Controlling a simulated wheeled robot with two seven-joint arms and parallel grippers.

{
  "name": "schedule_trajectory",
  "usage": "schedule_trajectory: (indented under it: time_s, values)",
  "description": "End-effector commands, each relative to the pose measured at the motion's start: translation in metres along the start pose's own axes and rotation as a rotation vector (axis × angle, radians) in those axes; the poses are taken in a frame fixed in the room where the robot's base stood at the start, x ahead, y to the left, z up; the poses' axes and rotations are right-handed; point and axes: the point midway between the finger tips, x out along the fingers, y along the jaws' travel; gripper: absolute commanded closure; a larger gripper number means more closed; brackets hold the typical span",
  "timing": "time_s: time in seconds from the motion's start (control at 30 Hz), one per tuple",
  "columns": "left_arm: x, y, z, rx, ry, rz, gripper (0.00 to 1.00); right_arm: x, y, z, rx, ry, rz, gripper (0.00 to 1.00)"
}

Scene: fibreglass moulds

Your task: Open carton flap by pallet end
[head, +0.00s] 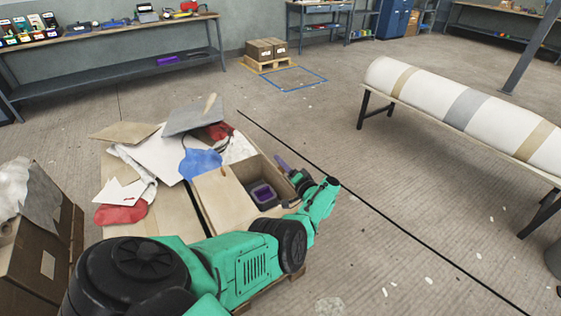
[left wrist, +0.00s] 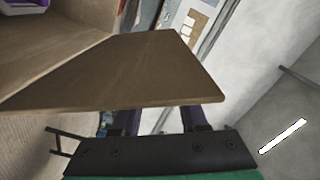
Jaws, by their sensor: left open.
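The carton (head: 257,170) sits among the clutter at the centre-left of the head view, its interior partly uncovered. A dark bin with purple inside (head: 263,194) shows in it. A tan panel (head: 221,198) lies over its left part. My left gripper (head: 284,164), with purple fingers, is open at the carton's right side. In the left wrist view a brown flap (left wrist: 130,75) spans in front of the left gripper (left wrist: 165,118) and hides its fingertips. I cannot tell whether they touch it. The carton's inside (left wrist: 45,40) shows at upper left. My right gripper is not in view.
Papers, cloths and boards (head: 165,155) are heaped left of the carton. A brown box (head: 35,240) stands at far left. A long wrapped roll (head: 465,108) lies on a stand at right. A pallet with cartons (head: 265,50) is at the back.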

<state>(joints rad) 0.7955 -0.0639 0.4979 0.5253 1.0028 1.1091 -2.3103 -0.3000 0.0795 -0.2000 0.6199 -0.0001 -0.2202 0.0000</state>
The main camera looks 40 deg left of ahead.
Motion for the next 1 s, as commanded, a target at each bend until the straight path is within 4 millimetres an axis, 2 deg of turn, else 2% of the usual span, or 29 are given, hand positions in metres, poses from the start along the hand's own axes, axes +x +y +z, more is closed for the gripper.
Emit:
schedule_trajectory:
  time_s: [0.03, 0.17, 0.3, 0.43, 0.6, 1.0]
  values:
    - [-0.012, -0.004, -0.003, 0.002, 0.001, 0.006, 0.57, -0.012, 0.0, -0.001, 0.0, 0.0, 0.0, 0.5]
    - [-0.05, -0.005, -0.004, 0.002, 0.001, 0.008, 0.57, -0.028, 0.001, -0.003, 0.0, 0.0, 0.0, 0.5]
    - [-0.092, -0.002, -0.002, 0.002, 0.001, 0.006, 0.57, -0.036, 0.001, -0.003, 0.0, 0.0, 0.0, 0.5]
    - [-0.12, -0.001, -0.001, 0.001, 0.001, 0.004, 0.57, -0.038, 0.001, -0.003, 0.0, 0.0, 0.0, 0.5]
    - [-0.133, 0.0, 0.0, 0.001, 0.0, 0.001, 0.57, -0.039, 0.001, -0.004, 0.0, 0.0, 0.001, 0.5]
    - [-0.133, 0.0, 0.0, 0.001, 0.0, 0.001, 0.57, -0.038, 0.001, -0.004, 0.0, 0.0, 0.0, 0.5]
